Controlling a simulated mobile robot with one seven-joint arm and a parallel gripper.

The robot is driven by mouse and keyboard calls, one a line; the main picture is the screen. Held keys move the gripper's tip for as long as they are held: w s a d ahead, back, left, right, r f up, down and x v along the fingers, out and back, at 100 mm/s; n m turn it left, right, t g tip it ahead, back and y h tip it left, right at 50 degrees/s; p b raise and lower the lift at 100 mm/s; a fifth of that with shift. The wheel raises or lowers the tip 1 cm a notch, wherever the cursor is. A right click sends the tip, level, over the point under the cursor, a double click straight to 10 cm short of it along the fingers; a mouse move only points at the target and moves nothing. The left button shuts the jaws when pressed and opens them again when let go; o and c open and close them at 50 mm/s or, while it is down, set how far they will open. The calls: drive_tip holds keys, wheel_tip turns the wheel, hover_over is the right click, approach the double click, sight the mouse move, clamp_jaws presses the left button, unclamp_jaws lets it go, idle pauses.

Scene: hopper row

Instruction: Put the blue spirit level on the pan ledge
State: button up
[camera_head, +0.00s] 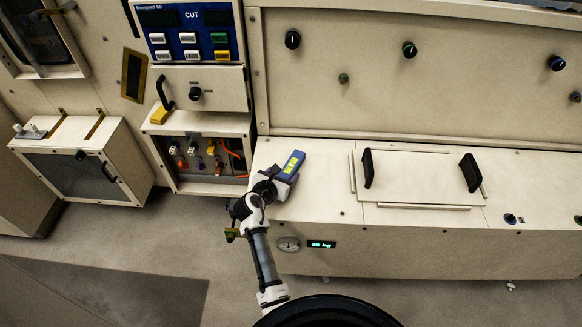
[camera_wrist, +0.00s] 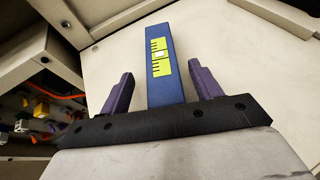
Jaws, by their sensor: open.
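The blue spirit level (camera_head: 292,163) has a yellow-green vial window and rests near the left end of a long beige ledge (camera_head: 325,208). In the wrist view the spirit level (camera_wrist: 165,65) points away from my gripper. My gripper (camera_head: 277,180) is at the level's near end. In the wrist view my gripper (camera_wrist: 161,88) is open, with one purple finger on each side of the level and a gap on both sides. The near end of the level is hidden behind the dark gripper body. I cannot tell for certain which surface is called the pan ledge.
A lid with two black handles (camera_head: 420,178) lies on the ledge to the right. A green-lit display (camera_head: 321,244) and a gauge (camera_head: 289,244) are on the front face below. An open compartment with coloured connectors (camera_head: 205,158) stands left. Bare ledge lies between level and lid.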

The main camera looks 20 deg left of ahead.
sight(288, 171)
drive_tip(key=x, duration=0.3)
drive_tip(key=shift+w+d, duration=0.15)
drive_tip(key=shift+d, duration=0.05)
drive_tip(key=c, duration=1.2)
drive_tip(key=shift+r, duration=0.1)
wheel_tip(288, 171, up, 20)
